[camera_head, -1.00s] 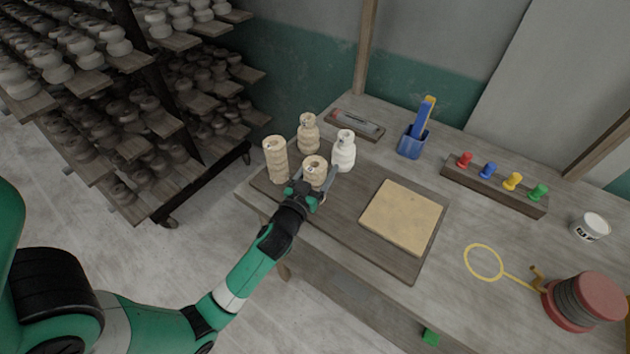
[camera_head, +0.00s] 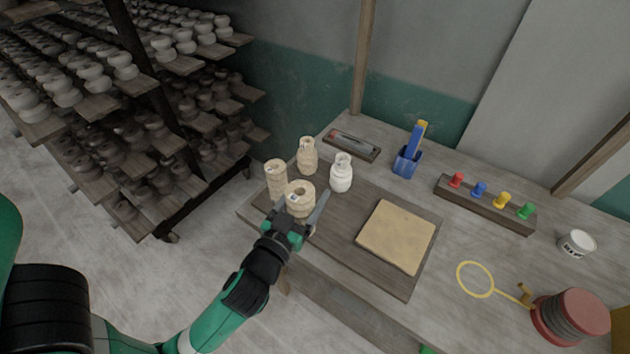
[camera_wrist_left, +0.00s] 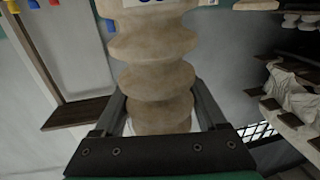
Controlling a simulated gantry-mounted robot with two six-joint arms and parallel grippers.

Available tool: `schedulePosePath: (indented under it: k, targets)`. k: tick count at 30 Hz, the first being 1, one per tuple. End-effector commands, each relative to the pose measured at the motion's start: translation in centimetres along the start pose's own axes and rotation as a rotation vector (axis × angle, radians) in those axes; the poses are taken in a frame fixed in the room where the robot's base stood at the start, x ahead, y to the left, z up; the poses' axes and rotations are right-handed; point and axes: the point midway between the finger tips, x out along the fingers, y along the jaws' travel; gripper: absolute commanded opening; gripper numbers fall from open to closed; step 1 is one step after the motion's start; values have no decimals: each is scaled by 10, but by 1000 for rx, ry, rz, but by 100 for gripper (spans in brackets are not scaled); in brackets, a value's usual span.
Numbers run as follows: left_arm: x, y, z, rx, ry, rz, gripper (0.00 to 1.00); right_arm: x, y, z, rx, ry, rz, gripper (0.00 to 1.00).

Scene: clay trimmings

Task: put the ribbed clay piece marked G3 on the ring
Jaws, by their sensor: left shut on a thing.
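My left gripper (camera_head: 302,205) is shut on a ribbed, cream clay piece (camera_head: 300,194), which appears raised above the dark board. In the wrist view the ribbed piece (camera_wrist_left: 153,70) stands between the fingers; a white label with blue marking is cut off at the top edge, so I cannot read it. The yellow ring (camera_head: 459,273) lies empty on the table at the right, far from the gripper. Three other clay pieces stand on the board: a ribbed one (camera_head: 276,182), a tan one (camera_head: 307,157) and a white one (camera_head: 341,175). My right gripper is not in view.
A tan square slab (camera_head: 397,237) lies on the dark board (camera_head: 345,243). Behind are a blue holder (camera_head: 406,163) and a rack of coloured knobs (camera_head: 485,206). A red-topped round stand (camera_head: 572,316) and white tub (camera_head: 577,244) are near the ring.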

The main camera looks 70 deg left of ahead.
Motion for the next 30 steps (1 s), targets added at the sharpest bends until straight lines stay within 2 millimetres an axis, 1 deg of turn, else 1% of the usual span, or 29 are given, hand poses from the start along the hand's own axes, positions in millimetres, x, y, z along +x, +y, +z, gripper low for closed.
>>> schedulePosePath:
  k: [1, 3, 7, 11, 20, 22, 23, 26, 29, 30]
  targets:
    - [-10, 4, -6, 0, 4, 8, 0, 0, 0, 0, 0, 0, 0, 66]
    - [-21, 6, -10, -2, 3, 7, 0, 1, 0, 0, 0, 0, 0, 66]
    - [-32, 8, -16, 0, 4, 3, 0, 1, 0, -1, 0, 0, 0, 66]
    - [-36, 7, -17, -2, 3, 0, 0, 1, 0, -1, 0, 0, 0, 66]
    - [-35, 7, -17, -1, 4, 0, 0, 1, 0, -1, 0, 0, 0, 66]
    - [-35, 10, -15, -1, 3, 11, 0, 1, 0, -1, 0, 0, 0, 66]
    - [-35, 13, -13, 0, 3, 22, 0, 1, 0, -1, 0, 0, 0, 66]
    - [-34, 31, 1, 3, -1, 95, 0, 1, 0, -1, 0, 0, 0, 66]
    - [-36, 62, 24, 3, -4, 221, 0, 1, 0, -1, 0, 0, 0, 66]
    - [-38, 75, 35, 3, -4, 278, 0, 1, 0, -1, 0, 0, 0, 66]
